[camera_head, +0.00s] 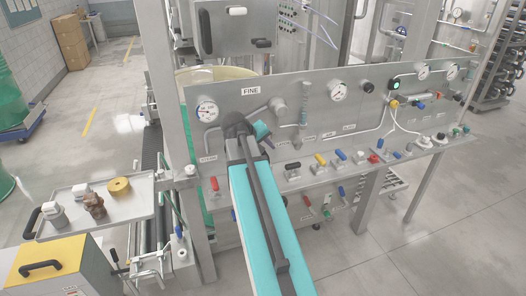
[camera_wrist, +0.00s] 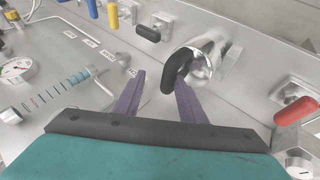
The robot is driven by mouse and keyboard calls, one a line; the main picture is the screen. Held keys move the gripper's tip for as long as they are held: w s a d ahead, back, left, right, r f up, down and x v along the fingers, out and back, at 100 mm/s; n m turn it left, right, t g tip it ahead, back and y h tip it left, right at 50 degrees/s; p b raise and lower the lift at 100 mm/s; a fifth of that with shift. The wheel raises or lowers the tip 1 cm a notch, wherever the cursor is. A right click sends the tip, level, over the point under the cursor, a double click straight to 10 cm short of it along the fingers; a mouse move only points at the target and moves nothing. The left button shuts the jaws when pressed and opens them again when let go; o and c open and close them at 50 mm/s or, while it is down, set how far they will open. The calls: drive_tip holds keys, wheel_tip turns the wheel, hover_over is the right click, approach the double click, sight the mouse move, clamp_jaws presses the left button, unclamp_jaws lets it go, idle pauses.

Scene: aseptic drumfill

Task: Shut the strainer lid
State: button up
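In the wrist view, my gripper (camera_wrist: 160,79) shows two purple fingers spread apart with nothing between them. How far the lid is open cannot be told.
A red valve handle (camera_wrist: 296,111) and a black one (camera_wrist: 148,33) flank the cylinder. A flowmeter (camera_wrist: 52,97) and gauge (camera_wrist: 16,69) lie left. In the head view, a tray (camera_head: 130,215) with several parts stands left; open floor (camera_head: 440,220) lies right.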

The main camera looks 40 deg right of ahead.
drive_tip(key=shift+w+a+f, duration=0.15)
drive_tip(key=shift+a, duration=0.05)
drive_tip(key=shift+a, duration=0.1)
drive_tip(key=shift+a+r, duration=0.15)
drive_tip(key=shift+r, duration=0.05)
drive_tip(key=b+v, duration=0.3)
drive_tip(key=v, duration=1)
idle(0.4)
drive_tip(key=shift+a+r, duration=0.1)
idle(0.4)
